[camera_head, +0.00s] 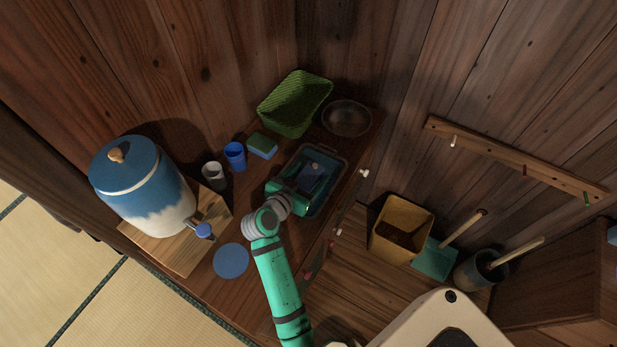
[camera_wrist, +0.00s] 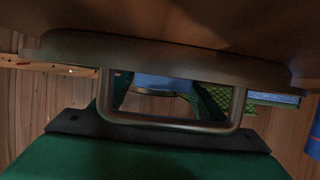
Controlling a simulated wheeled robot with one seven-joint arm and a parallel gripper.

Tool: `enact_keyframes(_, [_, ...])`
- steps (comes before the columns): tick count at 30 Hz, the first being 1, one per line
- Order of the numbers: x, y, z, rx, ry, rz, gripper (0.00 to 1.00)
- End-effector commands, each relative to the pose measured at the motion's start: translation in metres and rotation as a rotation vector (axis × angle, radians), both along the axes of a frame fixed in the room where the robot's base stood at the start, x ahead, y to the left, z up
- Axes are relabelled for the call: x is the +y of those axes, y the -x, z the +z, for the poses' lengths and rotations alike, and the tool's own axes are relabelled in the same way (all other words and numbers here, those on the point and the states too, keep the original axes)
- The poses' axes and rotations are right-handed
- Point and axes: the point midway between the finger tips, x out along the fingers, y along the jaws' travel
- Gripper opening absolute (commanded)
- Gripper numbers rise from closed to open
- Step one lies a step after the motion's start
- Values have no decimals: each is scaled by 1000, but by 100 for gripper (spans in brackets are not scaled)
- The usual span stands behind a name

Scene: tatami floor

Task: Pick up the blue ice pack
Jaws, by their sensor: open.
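The blue ice pack (camera_head: 313,175) lies in a dark, round-cornered tray (camera_head: 342,160) on the wooden cabinet top. In the wrist view, a blue surface that looks like the pack (camera_wrist: 165,81) shows between the two dark fingers of my gripper (camera_wrist: 166,97). The fingers are apart. I cannot tell whether they touch the pack. My gripper hides part of the tray and perhaps part of the pack.
A green basket (camera_head: 294,103), a dark bowl (camera_head: 347,118), a sponge (camera_head: 262,146), a blue cup (camera_head: 235,156) and a grey cup (camera_head: 213,176) stand close by. A large blue-white jar (camera_head: 146,190) stands left. A blue disc (camera_head: 231,260) lies near the front edge.

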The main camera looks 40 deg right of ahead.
Motion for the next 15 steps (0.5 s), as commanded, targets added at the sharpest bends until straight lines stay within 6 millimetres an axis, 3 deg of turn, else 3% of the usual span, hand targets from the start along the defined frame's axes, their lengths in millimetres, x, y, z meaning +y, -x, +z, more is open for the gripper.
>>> enact_keyframes(1, [0, 0, 0, 0, 0, 0, 66])
enact_keyframes(7, [0, 0, 0, 0, 0, 0, 20])
enact_keyframes(15, [0, 0, 1, 0, 0, 0, 20])
